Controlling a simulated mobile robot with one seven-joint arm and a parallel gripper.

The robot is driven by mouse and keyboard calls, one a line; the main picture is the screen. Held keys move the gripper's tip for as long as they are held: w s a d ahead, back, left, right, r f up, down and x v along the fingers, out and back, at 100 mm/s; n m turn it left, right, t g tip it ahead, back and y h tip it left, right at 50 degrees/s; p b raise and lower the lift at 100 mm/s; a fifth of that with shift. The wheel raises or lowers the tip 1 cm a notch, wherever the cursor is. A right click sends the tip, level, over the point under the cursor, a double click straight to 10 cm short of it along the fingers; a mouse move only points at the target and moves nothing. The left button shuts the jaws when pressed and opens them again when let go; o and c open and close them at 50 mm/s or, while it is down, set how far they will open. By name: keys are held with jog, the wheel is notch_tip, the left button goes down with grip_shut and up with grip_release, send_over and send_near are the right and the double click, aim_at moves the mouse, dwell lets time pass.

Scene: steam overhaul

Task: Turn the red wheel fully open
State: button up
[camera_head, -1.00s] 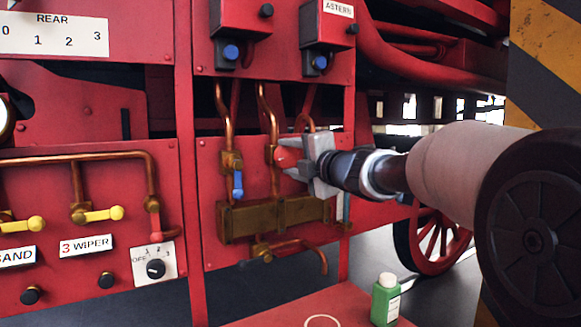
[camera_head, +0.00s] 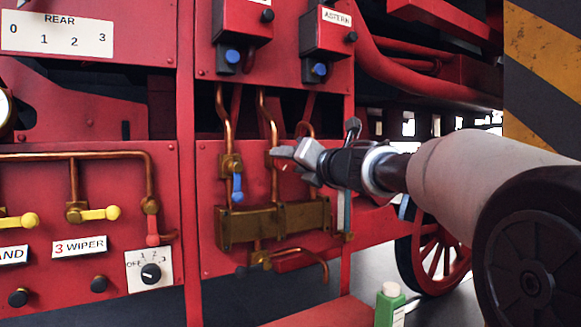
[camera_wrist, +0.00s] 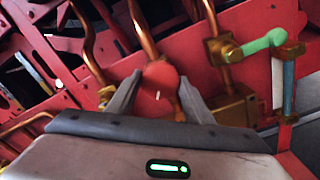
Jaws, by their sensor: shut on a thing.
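The red wheel (camera_wrist: 160,82) shows in the wrist view as a round red disc with a small pale mark. It sits between the two grey fingers of my gripper (camera_wrist: 157,98), which is shut on it. In the head view my gripper (camera_head: 284,153) is at the copper pipes of the right red panel, with its fingers rolled over. There the fingers hide nearly all of the wheel. How far the wheel is turned cannot be told.
A blue-handled valve (camera_head: 237,187) is just left of my gripper, above a brass block (camera_head: 272,223). A green lever (camera_wrist: 262,45) and a glass tube are close by on the right in the wrist view. A green bottle (camera_head: 388,305) stands low on a red ledge.

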jog(key=shift+n, duration=0.4)
jog(key=o, duration=1)
jog(key=shift+o, duration=0.2)
jog(key=shift+s+d, duration=0.1)
jog(key=v, duration=1.7)
jog(key=shift+p, duration=0.3)
jog(key=shift+d, duration=0.15)
